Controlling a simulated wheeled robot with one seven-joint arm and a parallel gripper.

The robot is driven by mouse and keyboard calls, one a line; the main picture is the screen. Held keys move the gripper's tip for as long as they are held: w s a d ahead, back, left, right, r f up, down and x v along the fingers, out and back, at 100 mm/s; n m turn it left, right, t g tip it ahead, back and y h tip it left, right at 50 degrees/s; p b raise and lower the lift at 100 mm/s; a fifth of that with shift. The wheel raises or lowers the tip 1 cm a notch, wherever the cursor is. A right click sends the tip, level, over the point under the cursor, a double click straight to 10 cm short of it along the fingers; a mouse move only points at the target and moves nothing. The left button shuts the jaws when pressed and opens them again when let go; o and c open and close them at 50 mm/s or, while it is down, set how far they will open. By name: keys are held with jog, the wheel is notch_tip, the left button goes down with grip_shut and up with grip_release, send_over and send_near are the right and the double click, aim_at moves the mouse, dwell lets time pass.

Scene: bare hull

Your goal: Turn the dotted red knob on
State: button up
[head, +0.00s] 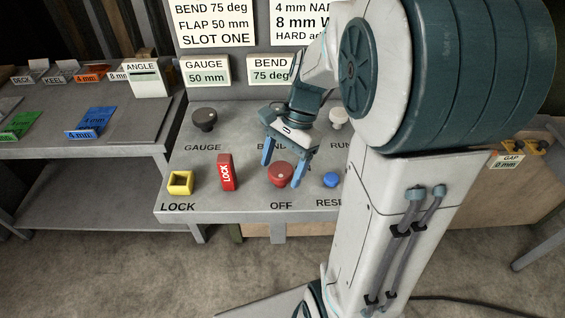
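The red knob (281,174) sits on the grey control panel (245,205), above the printed word OFF. I cannot make out dots on it at this size. My gripper (282,173) points down at the knob from behind it. Its two blue fingers are spread apart, one to the left of the knob and one at its right edge. I cannot tell whether the right finger touches the knob. Nothing shows held between the fingers.
A blue RESET button (331,180) is close on the right. A dark GAUGE knob (204,119) and a white RUN knob (338,118) stand behind.

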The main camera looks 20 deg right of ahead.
jog(key=c, duration=0.9)
jog(key=shift+n, duration=0.4)
jog(key=n+g+h+p, duration=0.1)
jog(key=n, duration=0.2)
jog(key=shift+w+r+n, duration=0.1)
jog(key=shift+w+n, duration=0.05)
jog(key=shift+n, duration=0.25)
jog(key=n, duration=0.2)
jog(key=n+g+h+p, duration=0.1)
jog(key=n, duration=0.1)
jog(key=shift+a+h, duration=0.2)
jog(key=shift+h, duration=0.1)
jog(key=n+h, duration=0.1)
jog(key=n, duration=0.4)
jog(key=shift+a+h, duration=0.1)
jog(key=shift+h, duration=0.3)
jog(key=n+h, duration=0.1)
jog(key=n, duration=0.3)
jog(key=shift+a+h+p, duration=0.1)
jog(key=shift+h+p, duration=0.2)
jog(key=shift+p, duration=0.1)
jog(key=shift+n, duration=0.3)
jog(key=o, duration=1)
jog(key=shift+c, duration=0.2)
